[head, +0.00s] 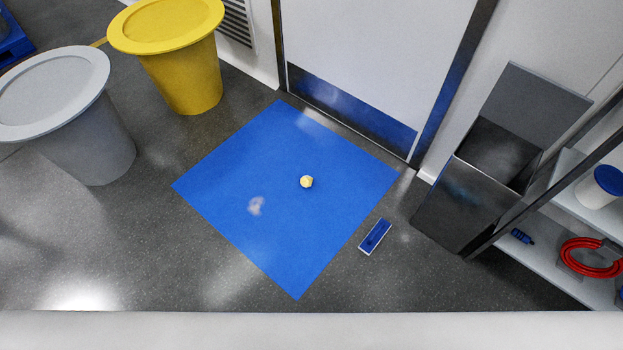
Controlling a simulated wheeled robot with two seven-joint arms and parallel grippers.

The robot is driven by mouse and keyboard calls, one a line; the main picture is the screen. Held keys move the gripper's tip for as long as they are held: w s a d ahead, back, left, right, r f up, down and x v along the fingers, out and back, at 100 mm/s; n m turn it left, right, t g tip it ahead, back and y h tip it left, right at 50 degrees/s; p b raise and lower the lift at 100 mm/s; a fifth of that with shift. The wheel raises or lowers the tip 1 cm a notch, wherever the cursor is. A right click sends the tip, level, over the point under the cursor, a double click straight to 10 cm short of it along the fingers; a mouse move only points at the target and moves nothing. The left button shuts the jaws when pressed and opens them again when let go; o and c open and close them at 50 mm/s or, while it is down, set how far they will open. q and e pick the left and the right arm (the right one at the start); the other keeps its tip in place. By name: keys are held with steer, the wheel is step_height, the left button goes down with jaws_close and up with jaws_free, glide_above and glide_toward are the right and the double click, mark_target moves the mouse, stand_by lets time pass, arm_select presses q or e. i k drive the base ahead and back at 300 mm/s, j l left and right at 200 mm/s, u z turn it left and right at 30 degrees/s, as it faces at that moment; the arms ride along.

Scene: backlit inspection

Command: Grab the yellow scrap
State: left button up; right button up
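The yellow scrap (306,182) is a small, pale yellow, crumpled-looking ball. It lies on the blue mat (240,180), a little right of the mat's middle, in front of a door. Neither my left nor my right gripper shows in the head view.
A yellow bin (184,75) and a grey bin (85,135) stand at left. A small blue-and-white item (375,236) lies off the mat's right edge. An open metal bin (464,205) and shelves (555,250) with a red coil (590,258) are at right. A pale surface (310,332) spans the bottom.

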mark_target(306, 181)
steer(key=i+z, duration=0.1)
steer(key=z, duration=0.3)
steer(key=j+z, duration=0.15)
steer(key=z, duration=0.25)
steer(key=i+j+z, duration=0.1)
steer(key=z, duration=0.3)
steer(key=j+z, duration=0.2)
steer(key=z, duration=0.15)
